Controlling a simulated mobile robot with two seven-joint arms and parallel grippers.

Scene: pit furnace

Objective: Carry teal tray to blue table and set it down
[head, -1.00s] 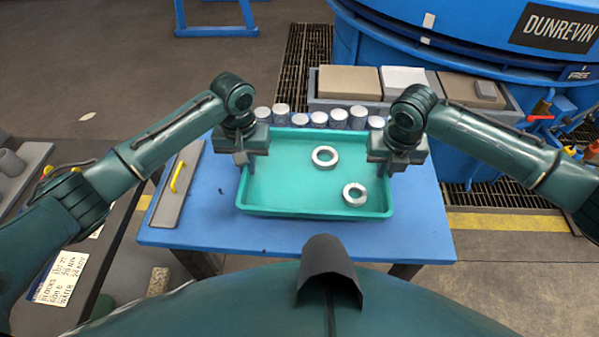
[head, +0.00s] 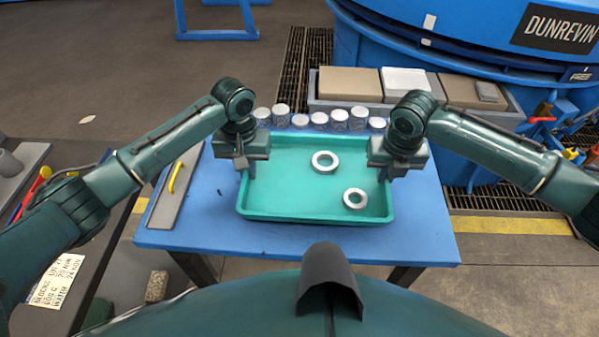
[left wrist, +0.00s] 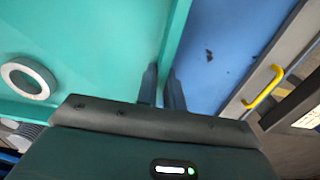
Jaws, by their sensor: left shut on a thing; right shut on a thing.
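The teal tray (head: 285,192) is over the blue table (head: 205,228), with two metal rings in it, one (head: 324,162) near the middle and one (head: 355,198) toward the front right. I cannot tell whether it touches the table top. My left gripper (head: 243,174) is shut on the tray's left wall. In the left wrist view the gripper's fingers (left wrist: 162,85) straddle the tray's rim (left wrist: 176,35), with the blue table beside it. My right gripper (head: 386,174) is shut on the tray's right wall; its fingertips are partly hidden.
Several metal cylinders (head: 340,119) stand in a row behind the tray. A grey plate with a yellow handle (head: 176,178) lies at the table's left. A grey box of blocks (head: 412,110) is behind. The table's front strip and right edge are bare.

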